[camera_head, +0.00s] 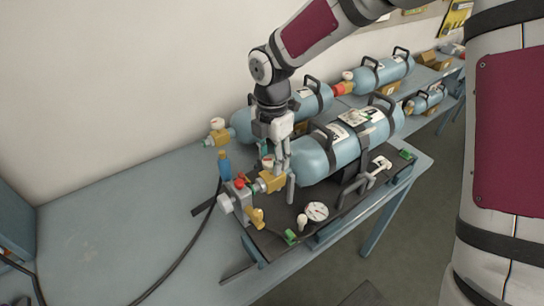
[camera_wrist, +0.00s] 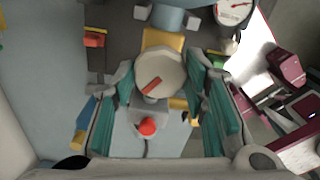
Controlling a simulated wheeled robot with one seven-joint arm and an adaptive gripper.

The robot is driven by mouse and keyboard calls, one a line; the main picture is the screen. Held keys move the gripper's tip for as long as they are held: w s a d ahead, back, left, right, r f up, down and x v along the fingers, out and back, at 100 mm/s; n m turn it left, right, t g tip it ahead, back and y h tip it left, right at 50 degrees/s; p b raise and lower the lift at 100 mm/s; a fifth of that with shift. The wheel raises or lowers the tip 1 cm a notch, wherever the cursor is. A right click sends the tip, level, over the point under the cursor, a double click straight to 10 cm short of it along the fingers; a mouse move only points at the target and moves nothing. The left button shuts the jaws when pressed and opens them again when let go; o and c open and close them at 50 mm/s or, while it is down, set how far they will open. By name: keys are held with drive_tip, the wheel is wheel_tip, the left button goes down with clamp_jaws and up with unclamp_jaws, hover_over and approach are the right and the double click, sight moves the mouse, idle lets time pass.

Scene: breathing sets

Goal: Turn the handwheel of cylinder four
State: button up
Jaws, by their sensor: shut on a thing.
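A large light-blue cylinder (camera_head: 318,158) lies strapped on a dark board, with a brass valve (camera_head: 272,181) at its near left end. My gripper (camera_head: 277,163) points down over this valve. In the wrist view its teal-padded fingers (camera_wrist: 162,76) stand on both sides of a pale round handwheel (camera_wrist: 170,64) with a red mark across its top, and are shut on it. In the head view the gripper mostly hides this wheel. I cannot read any number that shows which cylinder is four.
A red knob (camera_wrist: 147,127) sits close to the fingers. A dial gauge (camera_head: 317,211) and green-tipped parts lie along the board (camera_head: 270,240). Other blue cylinders (camera_head: 310,101) lie behind, one with a pale wheel (camera_head: 217,123). A black hose (camera_head: 190,245) crosses the bench; the bench's left side is mostly clear.

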sight(272, 160)
drive_tip(key=n, duration=0.6)
drive_tip(key=shift+n, duration=0.4)
idle(0.4)
drive_tip(key=o, duration=1.2)
drive_tip(key=shift+c, duration=0.2)
wheel_tip(272, 160, up, 12)
